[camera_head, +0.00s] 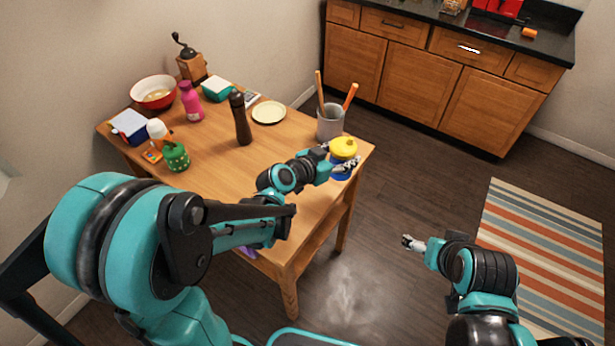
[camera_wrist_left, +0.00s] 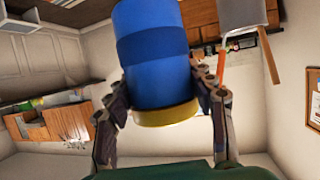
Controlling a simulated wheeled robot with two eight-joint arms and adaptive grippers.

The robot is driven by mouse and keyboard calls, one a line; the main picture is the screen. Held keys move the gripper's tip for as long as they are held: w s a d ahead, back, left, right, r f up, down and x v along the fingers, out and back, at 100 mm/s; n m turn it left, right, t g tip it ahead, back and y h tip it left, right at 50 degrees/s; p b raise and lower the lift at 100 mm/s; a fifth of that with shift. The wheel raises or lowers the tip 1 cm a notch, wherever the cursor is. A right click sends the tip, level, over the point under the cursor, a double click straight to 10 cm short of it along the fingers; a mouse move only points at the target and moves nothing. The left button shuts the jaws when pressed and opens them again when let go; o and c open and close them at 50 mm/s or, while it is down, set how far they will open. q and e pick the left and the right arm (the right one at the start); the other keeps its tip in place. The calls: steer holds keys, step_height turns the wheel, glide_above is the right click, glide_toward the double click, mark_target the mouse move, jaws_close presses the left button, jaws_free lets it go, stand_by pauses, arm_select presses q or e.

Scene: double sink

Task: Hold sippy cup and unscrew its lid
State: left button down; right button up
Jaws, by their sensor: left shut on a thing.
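The sippy cup has a yellow lid (camera_head: 343,147) and a blue body (camera_head: 341,178). It is upright at the right end of the wooden table (camera_head: 215,165); I cannot tell whether its base touches the tabletop. My left gripper (camera_head: 338,160) is shut on the cup, with a finger on either side, near the lid. In the left wrist view the cup looks upside down, its blue body (camera_wrist_left: 155,55) above and its yellow lid (camera_wrist_left: 166,114) below, between the fingers. My right gripper (camera_head: 411,243) is away from the table, over the floor. Its jaw opening is too small to make out.
A grey utensil holder (camera_head: 330,122) stands just behind the cup. A dark pepper mill (camera_head: 241,118), a pink bottle (camera_head: 190,101), a plate (camera_head: 268,112) and a red bowl (camera_head: 153,91) stand farther left. The floor right of the table is clear up to the striped rug (camera_head: 540,265).

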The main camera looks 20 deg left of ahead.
arm_select(q)
steer(key=shift+r, duration=0.15)
steer(key=shift+w+a, duration=0.2)
steer(key=shift+a, duration=0.1)
steer(key=w+a+f+b, duration=0.1)
steer(key=a+f+b, duration=0.1)
steer(key=a+f, duration=0.1)
steer(key=w+a+f+b, duration=0.1)
steer(key=a+f+b, duration=0.1)
steer(key=a+f, duration=0.2)
steer(key=w+a+f+b, duration=0.1)
steer(key=a+f+b, duration=0.1)
steer(key=a+f, duration=0.1)
steer(key=shift+a+f, duration=0.2)
steer(key=shift+a, duration=0.15)
steer(key=shift+f, duration=0.3)
arm_select(e)
step_height(320, 180, down, 7)
steer(key=shift+s+d, duration=0.3)
arm_select(q)
steer(key=shift+f+b, duration=0.1)
steer(key=shift+b, duration=0.2)
steer(key=c, duration=0.6)
jaws_free()
